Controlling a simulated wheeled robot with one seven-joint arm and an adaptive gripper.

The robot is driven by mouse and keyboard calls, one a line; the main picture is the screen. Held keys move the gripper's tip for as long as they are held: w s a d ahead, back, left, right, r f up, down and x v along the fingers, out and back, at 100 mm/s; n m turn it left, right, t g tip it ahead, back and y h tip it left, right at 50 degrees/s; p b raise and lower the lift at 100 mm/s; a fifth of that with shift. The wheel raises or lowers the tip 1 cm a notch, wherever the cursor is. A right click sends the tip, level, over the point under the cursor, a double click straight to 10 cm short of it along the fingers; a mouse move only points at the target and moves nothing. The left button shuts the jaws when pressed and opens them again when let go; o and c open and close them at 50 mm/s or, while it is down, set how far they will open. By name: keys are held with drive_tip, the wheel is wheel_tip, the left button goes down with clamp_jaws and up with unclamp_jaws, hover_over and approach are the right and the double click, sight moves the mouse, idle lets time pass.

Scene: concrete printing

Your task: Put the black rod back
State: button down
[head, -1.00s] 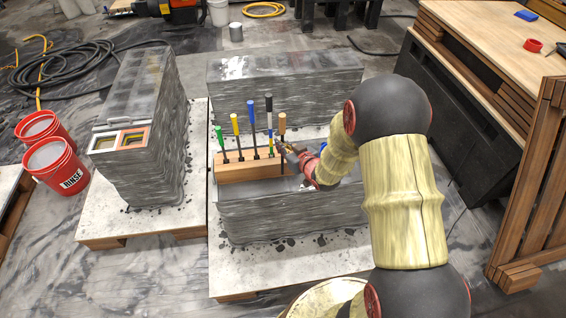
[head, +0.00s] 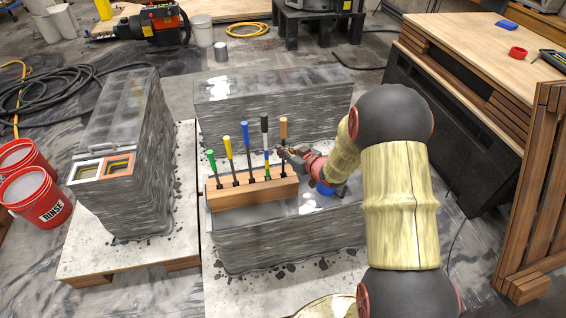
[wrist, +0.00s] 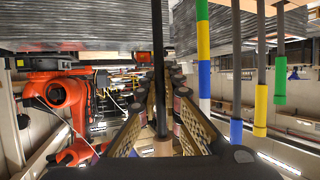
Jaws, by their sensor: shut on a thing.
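A black rod with a tan end (head: 283,128) stands upright at the right end of a wooden rack (head: 240,195). My gripper (head: 284,153) is shut around its dark shaft, just above the rack. In the wrist view, which is upside down, the shaft of this black rod (wrist: 158,60) runs between my fingers (wrist: 160,112). Its tan end shows below them. I cannot tell how deep its foot sits in the rack. Another rod with a black top (head: 264,125) and coloured bands stands just left of it.
Rods with blue (head: 245,133), yellow (head: 228,147) and green (head: 211,157) tops stand further left in the rack. The rack rests on a grey layered concrete block (head: 285,237). A second block (head: 275,100) stands behind, and a taller one (head: 140,165) stands left.

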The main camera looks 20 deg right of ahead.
drive_tip(key=shift+f+b, duration=0.75)
drive_tip(key=shift+f, duration=1.4)
drive_tip(key=shift+f, duration=0.2)
drive_tip(key=c, duration=2)
unclamp_jaws()
drive_tip(key=shift+r, duration=0.1)
